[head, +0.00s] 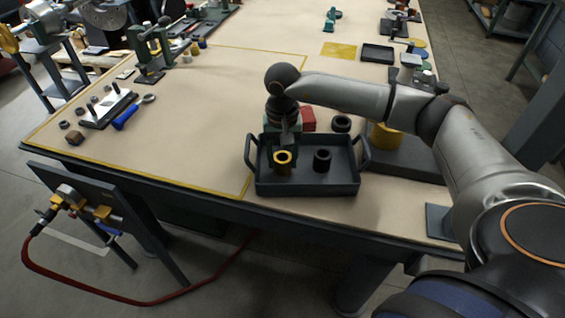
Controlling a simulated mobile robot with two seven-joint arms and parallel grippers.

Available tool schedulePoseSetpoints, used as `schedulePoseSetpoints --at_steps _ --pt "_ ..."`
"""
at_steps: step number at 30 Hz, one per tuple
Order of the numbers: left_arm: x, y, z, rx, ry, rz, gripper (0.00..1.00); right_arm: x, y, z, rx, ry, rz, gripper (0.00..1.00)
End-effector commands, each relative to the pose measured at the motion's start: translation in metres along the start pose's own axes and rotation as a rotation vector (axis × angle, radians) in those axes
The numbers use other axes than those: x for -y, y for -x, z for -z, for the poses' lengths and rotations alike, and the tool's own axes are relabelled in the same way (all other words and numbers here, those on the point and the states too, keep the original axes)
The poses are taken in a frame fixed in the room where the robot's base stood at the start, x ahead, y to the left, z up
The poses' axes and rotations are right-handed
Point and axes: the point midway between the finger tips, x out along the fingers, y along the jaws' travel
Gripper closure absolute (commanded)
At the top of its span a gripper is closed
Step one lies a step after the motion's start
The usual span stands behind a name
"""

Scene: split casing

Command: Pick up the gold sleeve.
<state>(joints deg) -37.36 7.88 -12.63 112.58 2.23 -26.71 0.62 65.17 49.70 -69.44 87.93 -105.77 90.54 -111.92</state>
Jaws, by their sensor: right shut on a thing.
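The gold sleeve (283,157) is a short ring with a dark bore, in the left half of the dark handled tray (308,188). My right gripper (283,150) comes down over the tray from behind and is shut on the gold sleeve. The fingers partly merge with the dark tray, and I cannot tell whether the sleeve touches the tray floor. A black sleeve (322,159) stands to the right in the same tray, apart from the gold one. My left gripper is not in view.
A red block (308,119) and a black ring (342,123) sit behind the tray. A yellow cylinder (384,137) stands to the right, partly behind my right arm. A blue-handled tool (126,117) and pegged plate (107,109) lie at left. The table between is clear.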

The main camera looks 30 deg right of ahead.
Motion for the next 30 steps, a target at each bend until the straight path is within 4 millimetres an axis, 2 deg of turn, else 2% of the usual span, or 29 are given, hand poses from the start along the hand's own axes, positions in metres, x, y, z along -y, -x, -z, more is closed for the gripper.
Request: schedulePoseSetpoints --at_steps 2,10,23,26,30 --pt "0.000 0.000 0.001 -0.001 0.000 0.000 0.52 0.000 0.000 0.000 0.000 0.000 0.000 0.70" --pt "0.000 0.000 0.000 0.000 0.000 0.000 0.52 0.000 0.000 0.000 -0.001 0.000 0.000 1.00" --pt "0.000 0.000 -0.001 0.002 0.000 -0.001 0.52 0.000 0.003 0.001 -0.002 -0.001 0.002 1.00" --pt "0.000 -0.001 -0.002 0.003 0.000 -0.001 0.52 0.001 0.009 0.001 -0.002 -0.001 0.004 1.00" --pt "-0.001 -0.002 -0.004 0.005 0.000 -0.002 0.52 0.001 0.028 0.001 -0.005 -0.001 0.004 1.00"
